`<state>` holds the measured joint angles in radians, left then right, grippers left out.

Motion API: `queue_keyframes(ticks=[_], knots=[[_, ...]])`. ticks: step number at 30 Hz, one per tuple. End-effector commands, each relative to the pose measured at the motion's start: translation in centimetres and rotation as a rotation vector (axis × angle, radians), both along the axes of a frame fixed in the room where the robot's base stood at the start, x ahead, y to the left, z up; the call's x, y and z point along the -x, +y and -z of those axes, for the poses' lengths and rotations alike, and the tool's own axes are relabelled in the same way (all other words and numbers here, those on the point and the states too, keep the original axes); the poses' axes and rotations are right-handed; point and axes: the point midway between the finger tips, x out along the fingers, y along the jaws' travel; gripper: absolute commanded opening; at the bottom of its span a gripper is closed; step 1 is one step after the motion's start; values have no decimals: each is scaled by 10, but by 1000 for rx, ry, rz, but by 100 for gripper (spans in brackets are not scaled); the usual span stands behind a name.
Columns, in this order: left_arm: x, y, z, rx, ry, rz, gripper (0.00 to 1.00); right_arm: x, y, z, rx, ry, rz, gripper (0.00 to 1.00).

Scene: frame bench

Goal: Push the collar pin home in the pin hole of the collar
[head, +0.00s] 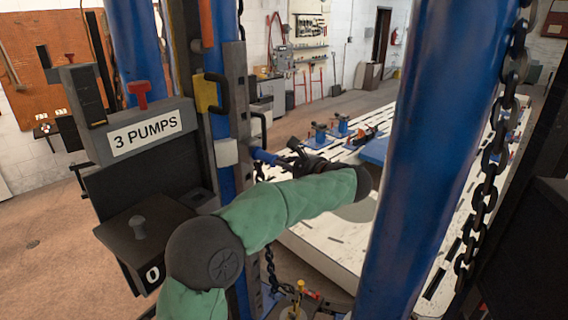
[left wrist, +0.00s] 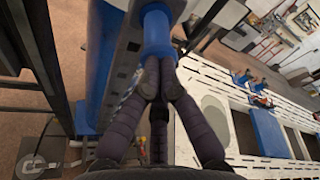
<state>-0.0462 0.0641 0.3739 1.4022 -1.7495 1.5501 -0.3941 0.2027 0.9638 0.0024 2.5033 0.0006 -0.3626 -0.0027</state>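A blue, round pin-like piece (head: 263,155), which I take to be the collar pin, sticks out to the right from the upright steel post (head: 239,95). It shows in the left wrist view (left wrist: 157,32) as a thick blue cylinder with a wider near end. My left gripper (head: 288,162) is at its outer end. In the left wrist view the fingertips (left wrist: 159,65) are close together in front of that end; I cannot tell whether they touch it. The pin hole and how deep the pin sits are hidden. My right gripper is in neither view.
A thick blue column (head: 425,150) stands at right beside a hanging chain (head: 492,170). A slotted white bench (head: 330,250) lies behind my left arm. A "3 PUMPS" sign (head: 146,133) and dark box stand at left. A yellow block (head: 205,92) is on the post.

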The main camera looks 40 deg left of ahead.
Motion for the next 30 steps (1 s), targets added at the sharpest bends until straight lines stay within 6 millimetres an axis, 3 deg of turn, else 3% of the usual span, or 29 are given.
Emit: queue_keyframes(ticks=[17, 30], knots=[[-3, -36, -2, 0, -1, 3, 0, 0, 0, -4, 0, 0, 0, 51], [6, -114, -16, 0, 0, 4, 0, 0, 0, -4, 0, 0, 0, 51]])
